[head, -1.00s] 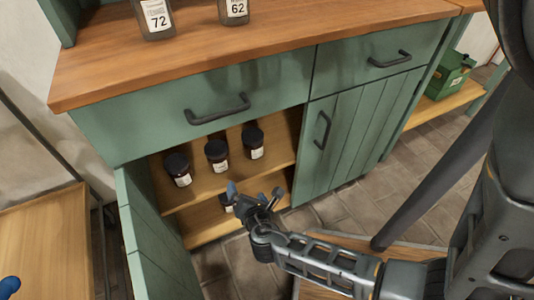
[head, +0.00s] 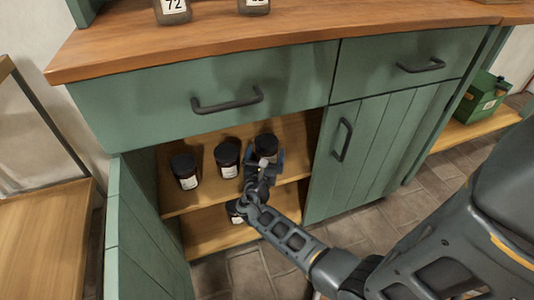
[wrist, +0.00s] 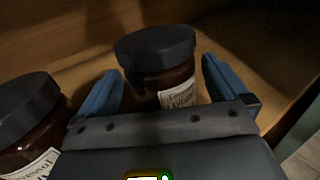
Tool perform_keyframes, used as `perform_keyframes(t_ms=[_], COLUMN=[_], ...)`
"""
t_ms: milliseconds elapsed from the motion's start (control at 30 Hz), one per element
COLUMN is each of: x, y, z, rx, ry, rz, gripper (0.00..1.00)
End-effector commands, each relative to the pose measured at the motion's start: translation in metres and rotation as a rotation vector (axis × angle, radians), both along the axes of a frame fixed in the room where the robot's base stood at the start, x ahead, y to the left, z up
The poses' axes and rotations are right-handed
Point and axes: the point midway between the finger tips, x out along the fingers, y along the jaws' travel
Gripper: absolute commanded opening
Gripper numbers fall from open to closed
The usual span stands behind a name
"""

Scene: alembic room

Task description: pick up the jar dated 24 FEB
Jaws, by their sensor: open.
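Three dark jars with black lids and pale labels stand in a row on the upper shelf of the open cabinet: a left jar (head: 185,172), a middle jar (head: 227,160) and a right jar (head: 266,144). My gripper (head: 264,160) is open in front of the right jar. In the wrist view, the right jar (wrist: 158,48) stands upright between and slightly beyond the blue fingers (wrist: 162,78), with part of its label showing. The neighbouring jar (wrist: 28,115) is at the left. The dates cannot be read. Another jar (head: 235,212) on the lower shelf is partly hidden by my arm.
The open green door (head: 130,235) stands left of the shelves, and a closed door (head: 365,150) is to their right. A drawer front (head: 210,85) and wooden countertop (head: 300,35) are above. Two labelled bottles stand on the countertop. A green box (head: 482,98) is far right.

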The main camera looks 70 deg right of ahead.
Motion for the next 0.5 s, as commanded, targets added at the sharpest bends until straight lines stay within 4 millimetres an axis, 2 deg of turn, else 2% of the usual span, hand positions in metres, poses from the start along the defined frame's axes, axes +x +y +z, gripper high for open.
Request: perform_keyframes(t_ms=[100, 200, 500], x=[0.002, 0.004, 0.005], y=[-0.020, -0.030, -0.036], z=[-0.002, -0.002, 0.000], rx=[0.000, 0.001, 0.001], ry=[-0.003, -0.003, -0.002], rz=[-0.003, -0.002, 0.000], gripper=[1.00, 1.00, 1.00])
